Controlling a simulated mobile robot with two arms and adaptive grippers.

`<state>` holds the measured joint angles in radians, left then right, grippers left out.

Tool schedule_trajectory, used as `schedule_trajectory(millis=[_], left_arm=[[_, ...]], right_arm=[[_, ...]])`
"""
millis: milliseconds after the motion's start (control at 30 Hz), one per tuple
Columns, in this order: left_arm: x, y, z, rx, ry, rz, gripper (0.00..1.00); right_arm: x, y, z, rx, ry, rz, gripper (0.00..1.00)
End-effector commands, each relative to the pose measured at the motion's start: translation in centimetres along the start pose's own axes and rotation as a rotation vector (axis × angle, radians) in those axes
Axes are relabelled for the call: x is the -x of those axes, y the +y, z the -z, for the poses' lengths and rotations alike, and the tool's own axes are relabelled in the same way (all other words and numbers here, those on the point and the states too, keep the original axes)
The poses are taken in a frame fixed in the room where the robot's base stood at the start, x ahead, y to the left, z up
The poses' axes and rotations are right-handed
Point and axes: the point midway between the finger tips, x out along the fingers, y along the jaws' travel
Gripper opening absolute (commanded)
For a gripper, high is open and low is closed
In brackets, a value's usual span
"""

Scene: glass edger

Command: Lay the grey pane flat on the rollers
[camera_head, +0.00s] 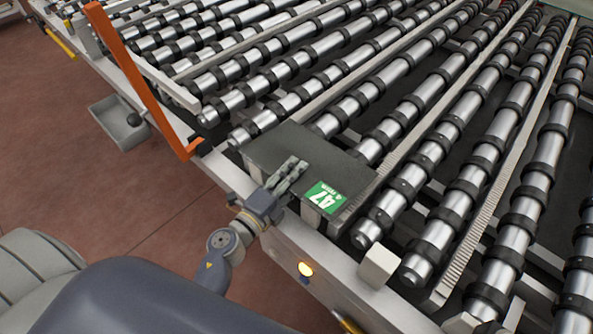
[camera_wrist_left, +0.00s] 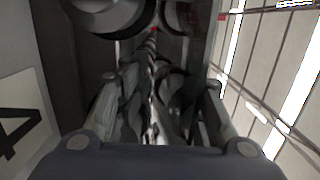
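The grey pane (camera_head: 267,147), dark and rectangular, carries a green label (camera_head: 325,197) reading 47 near its front corner. In the head view it is close to level over the near ends of the rollers (camera_head: 345,112), by the frame edge. I cannot tell whether it touches them. My left gripper (camera_head: 290,172) is at its near edge, one finger on top of the pane; the finger below is hidden. In the left wrist view the fingers (camera_wrist_left: 157,95) are close together around a thin dark edge. My right gripper is out of view.
Long rollers with black rings fill the bed beyond and right of the pane, with pale slats between them. An orange bar (camera_head: 140,80) slopes up at the left frame edge. A grey bin (camera_head: 117,132) is on the red floor. A lamp (camera_head: 305,268) glows on the frame.

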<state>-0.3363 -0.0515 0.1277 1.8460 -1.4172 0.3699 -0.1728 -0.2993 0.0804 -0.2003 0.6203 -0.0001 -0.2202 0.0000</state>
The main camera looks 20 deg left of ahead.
Motion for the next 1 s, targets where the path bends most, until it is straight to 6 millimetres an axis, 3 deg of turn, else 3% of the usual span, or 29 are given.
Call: schedule_trajectory(millis=[1000], left_arm=[[4.3,0.4,-0.1,0.002,-0.002,-0.007,0.28]], right_arm=[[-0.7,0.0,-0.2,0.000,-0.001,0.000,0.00]])
